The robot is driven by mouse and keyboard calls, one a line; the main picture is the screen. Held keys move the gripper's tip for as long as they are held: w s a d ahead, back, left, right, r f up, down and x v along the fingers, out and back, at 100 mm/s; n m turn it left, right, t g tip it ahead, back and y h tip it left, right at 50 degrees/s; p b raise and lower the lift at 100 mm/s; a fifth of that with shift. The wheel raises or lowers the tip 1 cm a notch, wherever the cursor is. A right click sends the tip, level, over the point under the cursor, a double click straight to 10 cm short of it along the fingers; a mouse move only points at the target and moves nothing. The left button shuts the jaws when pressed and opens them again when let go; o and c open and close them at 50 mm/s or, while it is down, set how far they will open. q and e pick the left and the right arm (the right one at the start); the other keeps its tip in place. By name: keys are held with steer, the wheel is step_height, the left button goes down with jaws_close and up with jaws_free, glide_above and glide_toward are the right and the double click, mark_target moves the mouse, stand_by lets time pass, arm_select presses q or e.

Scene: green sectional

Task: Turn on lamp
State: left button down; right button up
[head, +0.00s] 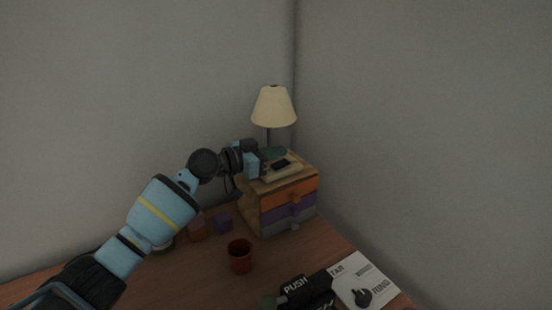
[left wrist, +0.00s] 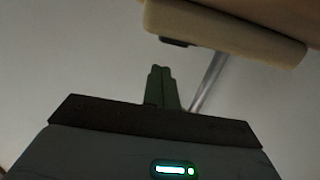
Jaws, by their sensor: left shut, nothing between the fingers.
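The lamp has a cream shade (head: 273,107) and a thin pole. It stands on a small wooden drawer chest (head: 250,203) in the corner and looks unlit. Its pale base (head: 287,172) carries a dark switch (head: 280,165). My left gripper (head: 274,153) is shut and empty, just above the base and near the pole. In the left wrist view the closed fingers (left wrist: 161,84) point toward the pole (left wrist: 207,82). My right gripper is not in view.
A red cup (head: 239,257) stands on the brown table (head: 200,285) in front of the chest. Black and white printed items (head: 362,283) lie at the front right. Walls close in behind and at right.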

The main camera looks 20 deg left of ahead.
arm_select(q)
steer(key=shift+d+f, duration=0.1)
steer(key=shift+f, duration=1)
steer(key=shift+w+r+g+y+p, duration=0.2)
steer(key=shift+g+y+p, duration=0.15)
steer(key=shift+p, duration=0.25)
steer(key=shift+f, duration=0.4)
steer(key=v, duration=0.7)
steer(key=shift+b, duration=0.35)
steer(key=shift+s+r, duration=0.1)
steer(key=shift+s, duration=0.25)
